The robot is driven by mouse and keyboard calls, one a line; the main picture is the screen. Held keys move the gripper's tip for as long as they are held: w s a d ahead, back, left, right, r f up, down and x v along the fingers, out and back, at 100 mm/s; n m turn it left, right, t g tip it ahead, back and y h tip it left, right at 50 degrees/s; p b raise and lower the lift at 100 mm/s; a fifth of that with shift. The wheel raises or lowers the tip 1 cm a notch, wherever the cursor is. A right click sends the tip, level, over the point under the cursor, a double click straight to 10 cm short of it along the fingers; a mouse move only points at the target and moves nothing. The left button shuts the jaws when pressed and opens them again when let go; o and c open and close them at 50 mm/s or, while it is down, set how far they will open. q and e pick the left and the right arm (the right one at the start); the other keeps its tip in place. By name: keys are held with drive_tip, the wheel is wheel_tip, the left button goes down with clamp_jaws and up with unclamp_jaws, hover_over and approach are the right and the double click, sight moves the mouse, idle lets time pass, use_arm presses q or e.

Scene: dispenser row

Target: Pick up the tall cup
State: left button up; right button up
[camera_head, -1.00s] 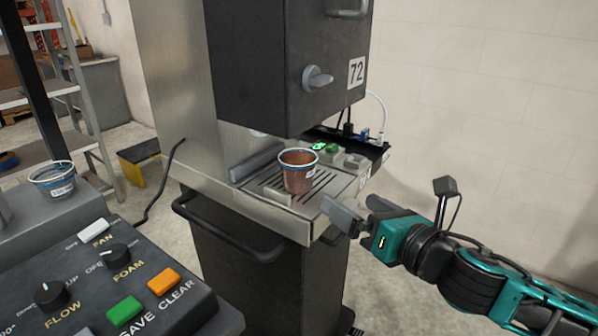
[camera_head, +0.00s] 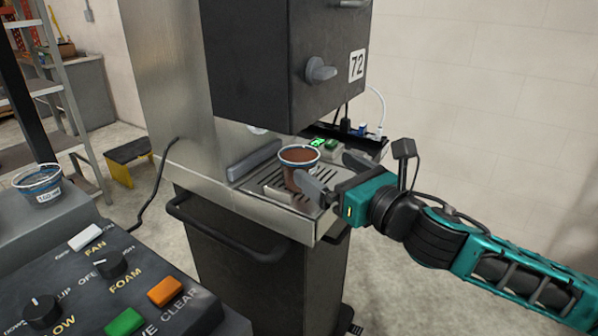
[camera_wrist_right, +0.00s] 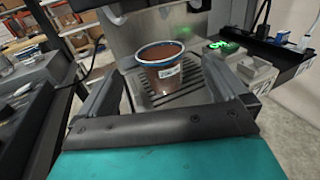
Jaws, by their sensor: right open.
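A brown cup (camera_head: 296,167) with a blue and white rim stands upright on the slotted drip tray (camera_head: 262,190) under the dark dispenser head. It also shows in the right wrist view (camera_wrist_right: 160,68), with a white label on its front. My right gripper (camera_head: 328,172) is open at the cup's right side. In the wrist view the cup is beyond and between the two spread fingers, with a gap to each. In the head view one finger covers part of the cup's lower right side. My left gripper is not in view.
A second cup (camera_head: 37,183), shorter looking, stands on a grey surface at the left. A control panel (camera_head: 110,285) with knobs and buttons fills the lower left. The dispenser head (camera_head: 290,70) marked 72 hangs above the tray. A cable shelf is behind my right gripper.

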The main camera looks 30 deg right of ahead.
sight(310, 164)
drive_tip(key=shift+w+a, duration=0.2)
drive_tip(key=shift+w, duration=0.85)
drive_tip(key=shift+w+a+f, duration=0.15)
drive_tip(key=shift+w+f, duration=0.05)
drive_tip(key=shift+w, duration=0.7)
drive_tip(key=shift+w+a+f, duration=0.15)
drive_tip(key=shift+w+a, duration=0.05)
drive_tip(key=shift+w, duration=0.65)
drive_tip(key=shift+w+a+f, duration=0.15)
drive_tip(key=shift+w+f, duration=0.05)
drive_tip(key=shift+w, duration=0.7)
drive_tip(key=shift+c, duration=0.2)
drive_tip(key=c, duration=1.2)
